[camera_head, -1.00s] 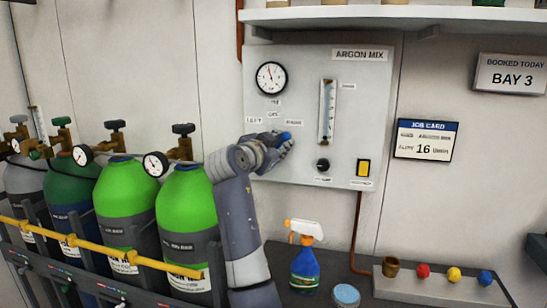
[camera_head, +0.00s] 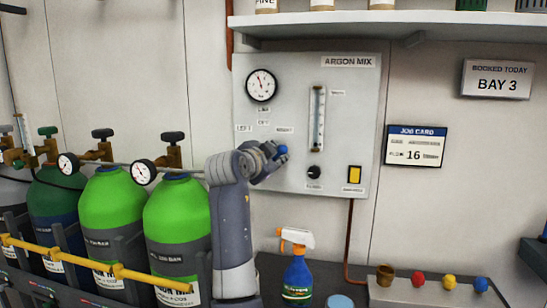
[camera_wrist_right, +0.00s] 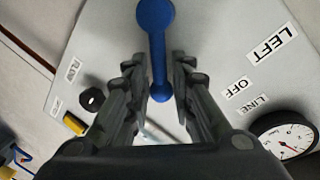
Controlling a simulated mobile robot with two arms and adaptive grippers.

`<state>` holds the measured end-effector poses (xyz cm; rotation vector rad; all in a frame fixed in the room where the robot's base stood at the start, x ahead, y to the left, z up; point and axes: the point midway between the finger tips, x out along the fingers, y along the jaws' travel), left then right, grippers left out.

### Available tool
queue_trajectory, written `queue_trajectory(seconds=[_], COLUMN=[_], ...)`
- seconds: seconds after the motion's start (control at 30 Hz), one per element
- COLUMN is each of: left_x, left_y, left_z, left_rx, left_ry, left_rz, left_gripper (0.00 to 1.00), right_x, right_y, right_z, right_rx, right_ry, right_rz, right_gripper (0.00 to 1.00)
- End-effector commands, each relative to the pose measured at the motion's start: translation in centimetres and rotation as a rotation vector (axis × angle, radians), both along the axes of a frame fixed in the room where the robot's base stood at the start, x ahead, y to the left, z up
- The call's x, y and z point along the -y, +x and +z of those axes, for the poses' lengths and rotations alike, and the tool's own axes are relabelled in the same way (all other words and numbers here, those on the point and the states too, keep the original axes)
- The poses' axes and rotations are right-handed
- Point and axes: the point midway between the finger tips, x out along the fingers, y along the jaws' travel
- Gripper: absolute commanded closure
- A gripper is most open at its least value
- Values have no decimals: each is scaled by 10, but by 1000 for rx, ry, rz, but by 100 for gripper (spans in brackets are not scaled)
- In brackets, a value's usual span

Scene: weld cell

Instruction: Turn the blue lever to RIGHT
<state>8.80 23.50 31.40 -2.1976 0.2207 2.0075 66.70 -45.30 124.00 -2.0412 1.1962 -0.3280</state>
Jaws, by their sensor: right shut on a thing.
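The blue lever (camera_head: 283,150) is on the grey ARGON MIX panel (camera_head: 345,110), its blue end showing just below the RIGHT label (camera_head: 285,129). In the right wrist view the lever (camera_wrist_right: 157,45) is a blue bar with a large round end at the top and a smaller end between the fingers. My right gripper (camera_wrist_right: 157,77) is shut on the lever; in the head view this gripper (camera_head: 273,152) hides most of it. The LEFT label (camera_head: 243,128) and OFF label (camera_head: 263,122) are left of RIGHT. My left gripper is not in view.
The panel also holds a gauge (camera_head: 261,85), a flow tube (camera_head: 317,118), a black knob (camera_head: 314,172) and an amber switch (camera_head: 354,175). Green cylinders (camera_head: 178,225) stand at the left. A spray bottle (camera_head: 297,268) stands below the panel. A shelf (camera_head: 400,22) juts out above.

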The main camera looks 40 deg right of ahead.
Motion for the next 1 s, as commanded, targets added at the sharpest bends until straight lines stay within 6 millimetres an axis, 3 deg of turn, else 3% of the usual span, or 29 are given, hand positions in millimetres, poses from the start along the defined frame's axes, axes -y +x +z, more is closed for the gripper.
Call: queue_trajectory(seconds=[0.03,0.07,0.1,0.47,0.8,1.0], left_x=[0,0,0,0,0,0], left_y=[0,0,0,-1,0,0], left_z=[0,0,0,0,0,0], left_rx=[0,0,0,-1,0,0], left_ry=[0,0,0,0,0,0], left_rz=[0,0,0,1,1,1], left_gripper=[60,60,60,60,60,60], right_x=[0,0,0,-3,-46,-61], right_y=[0,0,0,-1,-29,-40], right_z=[-1,-2,-1,-1,6,9], right_rx=[-1,-1,-1,0,1,-1], right_ry=[5,5,5,2,4,3], right_rz=[-2,-2,-2,1,2,0], right_gripper=[100,73,67,67,67,67])
